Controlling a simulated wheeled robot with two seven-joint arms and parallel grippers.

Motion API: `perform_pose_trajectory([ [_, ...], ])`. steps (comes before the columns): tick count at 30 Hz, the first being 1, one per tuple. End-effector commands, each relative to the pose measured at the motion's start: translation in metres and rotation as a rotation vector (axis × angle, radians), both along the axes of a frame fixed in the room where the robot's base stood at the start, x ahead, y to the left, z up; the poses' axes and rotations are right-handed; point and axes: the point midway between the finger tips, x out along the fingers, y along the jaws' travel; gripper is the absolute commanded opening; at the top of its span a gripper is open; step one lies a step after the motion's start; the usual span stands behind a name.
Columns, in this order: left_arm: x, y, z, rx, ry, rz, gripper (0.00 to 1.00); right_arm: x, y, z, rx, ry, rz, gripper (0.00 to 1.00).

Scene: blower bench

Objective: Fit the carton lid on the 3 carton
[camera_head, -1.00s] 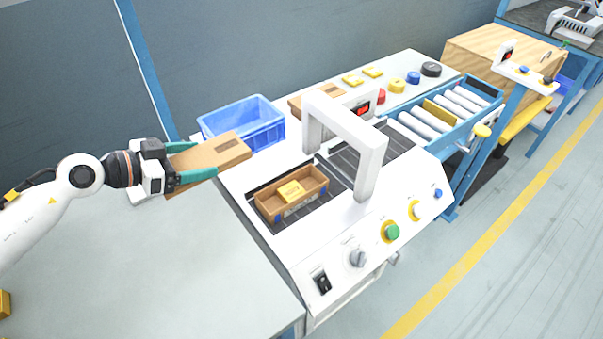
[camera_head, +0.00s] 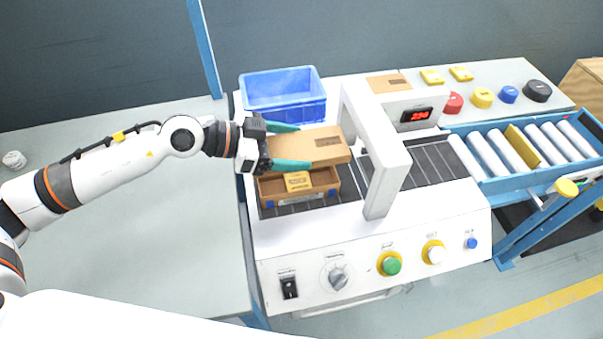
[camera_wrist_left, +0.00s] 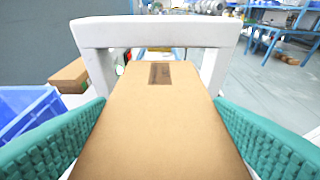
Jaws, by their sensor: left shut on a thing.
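My left gripper (camera_head: 290,146) is shut on the brown carton lid (camera_head: 318,146), with its green fingers along two sides. The lid also fills the middle of the left wrist view (camera_wrist_left: 160,125). In the head view the lid is over the back part of the open carton (camera_head: 322,183); I cannot tell whether they touch. The carton sits on the machine's dark belt, with a yellow block (camera_head: 297,181) inside. The carton is hidden in the left wrist view. My right gripper is not in view.
A white arch (camera_head: 385,165) stands over the belt just right of the carton. A blue bin (camera_head: 285,112) stands behind the lid. Another brown box (camera_head: 390,83) lies behind the arch. A roller conveyor (camera_head: 500,150) is at the right.

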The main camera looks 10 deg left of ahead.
Motion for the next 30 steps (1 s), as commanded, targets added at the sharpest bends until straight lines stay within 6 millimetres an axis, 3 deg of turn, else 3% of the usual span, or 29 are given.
perform_pose_trajectory([
  [1, -0.001, 0.0, -0.013, 0.0, 0.006, 0.0, 0.52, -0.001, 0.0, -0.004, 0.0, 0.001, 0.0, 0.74],
  [8, 0.0, 0.0, -0.037, -0.001, 0.003, 0.0, 0.52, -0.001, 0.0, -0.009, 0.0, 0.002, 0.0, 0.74],
  [15, 0.0, 0.0, -0.075, -0.001, 0.003, 0.001, 0.52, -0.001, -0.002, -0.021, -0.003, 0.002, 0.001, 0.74],
  [30, 0.0, 0.0, -0.083, -0.001, 0.003, 0.002, 0.52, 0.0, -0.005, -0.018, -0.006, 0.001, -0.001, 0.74],
])
